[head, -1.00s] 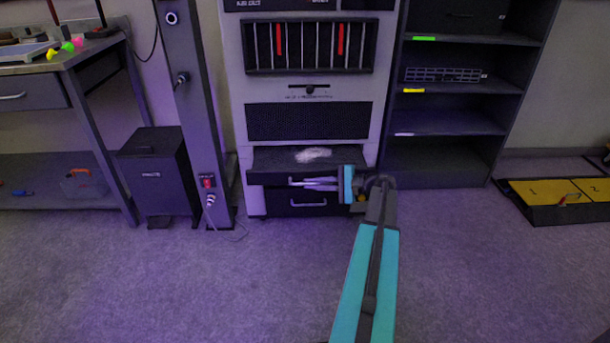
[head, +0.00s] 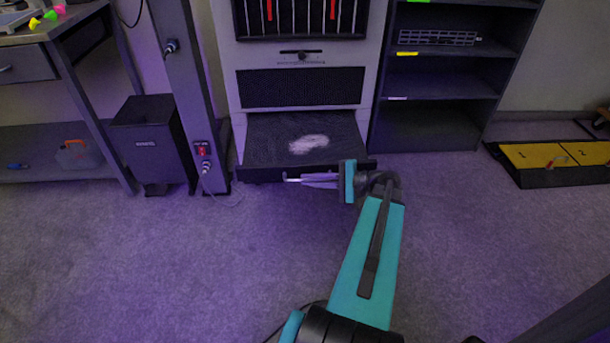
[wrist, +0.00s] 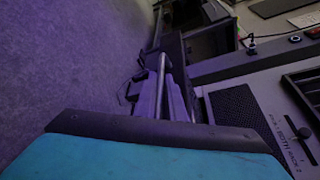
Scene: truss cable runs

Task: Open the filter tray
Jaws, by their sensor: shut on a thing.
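The filter tray (head: 265,148) is a dark, flat drawer low in the grey cabinet, with a pale dusty patch on its top. It stands well out from the cabinet front. My gripper (head: 292,180) is at the tray's front edge, reaching in from the right, and is shut on the tray's handle. The handle is mostly hidden by the fingers in the head view. In the wrist view my gripper fingers (wrist: 168,95) reach forward past the teal wrist edge, along a light bar.
A cable post with a red switch (head: 201,150) stands left of the tray, beside a black bin (head: 150,145). A dark shelf unit (head: 440,85) stands on the right. A yellow numbered floor box (head: 550,157) lies far right. The carpet in front is clear.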

